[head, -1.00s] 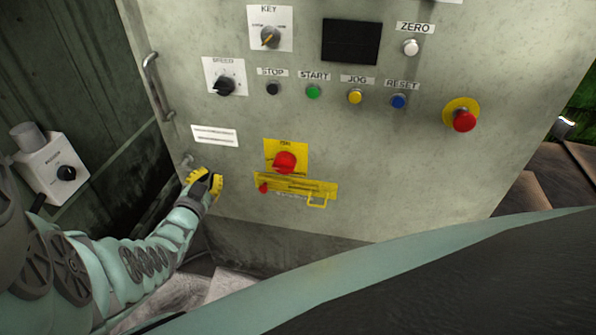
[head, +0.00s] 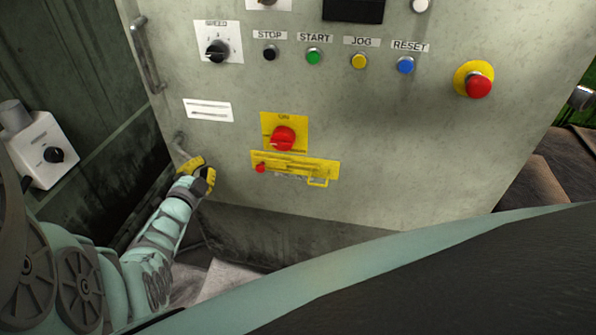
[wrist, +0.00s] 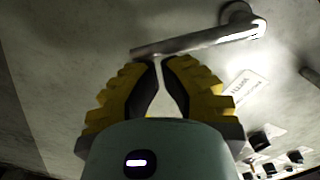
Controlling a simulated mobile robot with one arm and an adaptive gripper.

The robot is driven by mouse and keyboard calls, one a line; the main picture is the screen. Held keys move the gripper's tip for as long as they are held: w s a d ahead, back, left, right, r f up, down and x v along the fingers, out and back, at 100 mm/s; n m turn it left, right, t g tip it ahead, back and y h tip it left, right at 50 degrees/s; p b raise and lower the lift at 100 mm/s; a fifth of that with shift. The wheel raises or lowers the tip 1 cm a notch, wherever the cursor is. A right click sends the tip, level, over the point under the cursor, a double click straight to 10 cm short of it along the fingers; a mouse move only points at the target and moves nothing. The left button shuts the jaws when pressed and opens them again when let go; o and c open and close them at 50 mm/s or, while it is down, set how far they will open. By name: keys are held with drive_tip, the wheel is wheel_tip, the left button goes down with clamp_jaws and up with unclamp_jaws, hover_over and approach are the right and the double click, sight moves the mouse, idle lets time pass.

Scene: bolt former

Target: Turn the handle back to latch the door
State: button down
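The door handle (head: 179,143) is a grey metal lever low on the left side of the grey-green cabinet door (head: 390,170). In the wrist view the handle (wrist: 195,41) runs from its round pivot at upper right to a free end at left. My gripper (head: 190,163) has yellow and black fingers and is at the lower end of the lever in the head view. In the wrist view my gripper's fingertips (wrist: 161,61) are nearly together, right at the lever near its free end. The lever is not between the fingers. I cannot tell whether they touch it.
A red rotary switch (head: 283,138) and a yellow lockout bar (head: 295,165) are right of my gripper. Buttons and a red emergency stop (head: 478,87) are higher up. A vertical grab bar (head: 147,55) is at upper left. A white switch box (head: 42,150) stands at far left.

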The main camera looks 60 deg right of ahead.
drive_tip(key=shift+w+f+m+b, duration=0.15)
drive_tip(key=shift+f+m+b, duration=0.4)
drive_tip(key=shift+f, duration=0.2)
drive_tip(key=m+b, duration=0.1)
drive_tip(key=w+f+m+b, duration=0.1)
drive_tip(key=b, duration=0.1)
drive_tip(key=shift+w+a+f+m, duration=0.1)
drive_tip(key=shift+w+a+m, duration=0.05)
drive_tip(key=shift+a+m, duration=0.15)
drive_tip(key=shift+w+a+f+m+b, duration=0.2)
drive_tip(key=shift+w+m+b, duration=0.45)
drive_tip(key=shift+m+b, duration=0.45)
drive_tip(key=shift+w+a+f+m+b, duration=0.1)
drive_tip(key=shift+w+a+m+b, duration=0.2)
drive_tip(key=shift+w+m+b, duration=0.7)
drive_tip(key=shift+s+n+b, duration=0.25)
drive_tip(key=shift+s+b, duration=0.05)
drive_tip(key=shift+b, duration=0.05)
